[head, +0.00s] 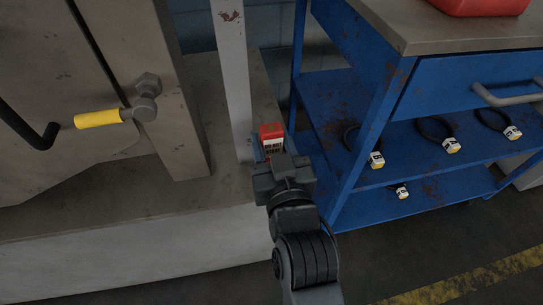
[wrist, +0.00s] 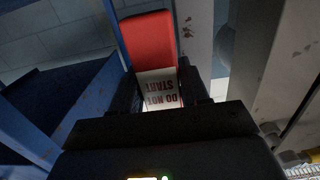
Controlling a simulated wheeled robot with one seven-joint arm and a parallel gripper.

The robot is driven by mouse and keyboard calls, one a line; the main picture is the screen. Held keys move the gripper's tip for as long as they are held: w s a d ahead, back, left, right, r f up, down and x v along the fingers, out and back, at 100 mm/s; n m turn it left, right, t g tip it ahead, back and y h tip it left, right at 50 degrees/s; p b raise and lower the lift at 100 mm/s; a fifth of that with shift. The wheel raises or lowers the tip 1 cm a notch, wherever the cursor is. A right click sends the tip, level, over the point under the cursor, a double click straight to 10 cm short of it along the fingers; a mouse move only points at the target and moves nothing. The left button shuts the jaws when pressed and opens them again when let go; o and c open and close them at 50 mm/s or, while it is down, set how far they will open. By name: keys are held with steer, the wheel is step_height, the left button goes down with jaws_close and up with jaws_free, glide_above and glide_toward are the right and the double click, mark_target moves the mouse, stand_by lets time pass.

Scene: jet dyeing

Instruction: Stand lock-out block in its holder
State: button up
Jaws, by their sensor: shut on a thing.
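The lock-out block (head: 271,131) has a red top and a white label reading "DO NOT START". It stands roughly upright beside the pale post in the head view. In the wrist view the block (wrist: 148,40) sits between the two dark fingers, its label partly covered by them. My gripper (head: 277,158) is shut on the block's lower part; its fingers also show in the wrist view (wrist: 160,96). A small bluish piece (head: 257,149) shows just left of the block. I cannot tell whether it is the holder, nor whether the block's hidden lower end touches anything.
A pale upright post (head: 232,80) stands close left of the block. A blue rusty trolley (head: 372,125) stands close right, with several looped tags on its shelves and a red container (head: 480,5) on top. A machine lever with a yellow grip (head: 98,119) is at left.

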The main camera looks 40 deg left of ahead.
steer(key=shift+f+b, duration=0.85)
steer(key=shift+f, duration=1.15)
steer(key=shift+f, duration=0.2)
steer(key=o, duration=1.1)
steer(key=shift+r, duration=0.15)
steer(key=shift+s+d, duration=0.15)
steer(key=p+v, duration=0.2)
steer(key=v, duration=0.9)
steer(key=shift+s+d+r, duration=0.1)
steer(key=shift+s+d, duration=0.1)
steer(key=shift+s, duration=0.1)
